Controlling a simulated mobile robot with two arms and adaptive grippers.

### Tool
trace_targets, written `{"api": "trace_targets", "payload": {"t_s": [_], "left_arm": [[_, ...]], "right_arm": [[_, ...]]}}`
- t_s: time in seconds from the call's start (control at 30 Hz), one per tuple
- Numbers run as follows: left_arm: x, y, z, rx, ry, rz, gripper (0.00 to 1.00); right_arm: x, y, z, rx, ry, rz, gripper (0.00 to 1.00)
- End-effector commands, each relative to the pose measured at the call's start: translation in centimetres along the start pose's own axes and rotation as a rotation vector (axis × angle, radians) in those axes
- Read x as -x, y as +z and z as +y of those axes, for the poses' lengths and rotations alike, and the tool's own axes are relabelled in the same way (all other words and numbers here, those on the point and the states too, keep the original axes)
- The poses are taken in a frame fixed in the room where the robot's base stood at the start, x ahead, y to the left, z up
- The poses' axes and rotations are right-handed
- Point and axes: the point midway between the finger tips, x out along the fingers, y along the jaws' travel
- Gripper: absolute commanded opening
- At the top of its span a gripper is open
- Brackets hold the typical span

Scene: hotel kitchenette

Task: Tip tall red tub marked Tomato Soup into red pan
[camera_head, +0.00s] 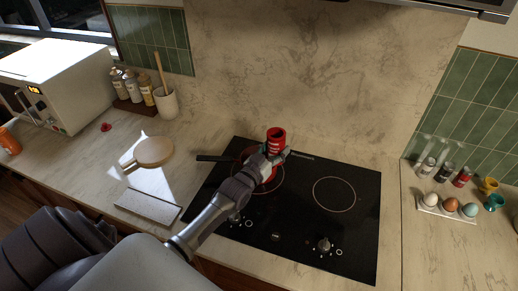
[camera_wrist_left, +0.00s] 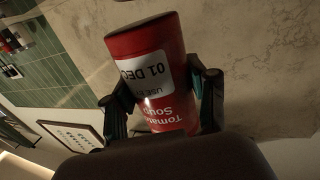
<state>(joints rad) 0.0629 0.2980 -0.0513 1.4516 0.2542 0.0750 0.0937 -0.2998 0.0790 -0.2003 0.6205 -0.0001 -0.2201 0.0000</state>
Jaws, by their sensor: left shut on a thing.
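The tall red tub (camera_head: 275,138) is held above the cooktop by my left gripper (camera_head: 275,153). In the left wrist view the tub (camera_wrist_left: 150,55) shows a white label and the words Tomato Soup, and the fingers of my left gripper (camera_wrist_left: 165,103) close on it from both sides. The red pan (camera_head: 269,184) sits on the left burner, below the tub and largely hidden by my gripper and arm. Its dark handle (camera_head: 215,158) points left. The tub looks roughly upright in the head view; its contents cannot be seen. My right gripper is not in view.
The black cooktop (camera_head: 350,235) has an empty right burner. A tray with eggs (camera_head: 446,210) stands at right, beside small jars and egg cups.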

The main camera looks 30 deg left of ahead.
Motion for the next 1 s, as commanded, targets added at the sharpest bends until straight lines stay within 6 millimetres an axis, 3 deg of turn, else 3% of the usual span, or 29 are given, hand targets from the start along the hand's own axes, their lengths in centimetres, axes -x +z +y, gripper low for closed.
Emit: {"api": "trace_targets", "payload": {"t_s": [0.03, 0.3, 0.7, 1.0], "left_arm": [[0.1, -0.4, -0.1, -0.048, 0.0, -0.013, 0.11], [0.0, -0.1, -0.1, -0.05, 0.0, -0.012, 0.11], [0.0, -3.6, 0.1, -0.047, 0.0, -0.009, 0.11], [0.0, -4.0, 0.1, -0.046, -0.001, -0.011, 0.11]], "right_arm": [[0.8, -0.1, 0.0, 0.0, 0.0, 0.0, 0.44], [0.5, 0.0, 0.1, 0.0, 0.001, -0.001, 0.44], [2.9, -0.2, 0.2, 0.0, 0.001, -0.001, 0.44], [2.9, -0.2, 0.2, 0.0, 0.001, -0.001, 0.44]]}}
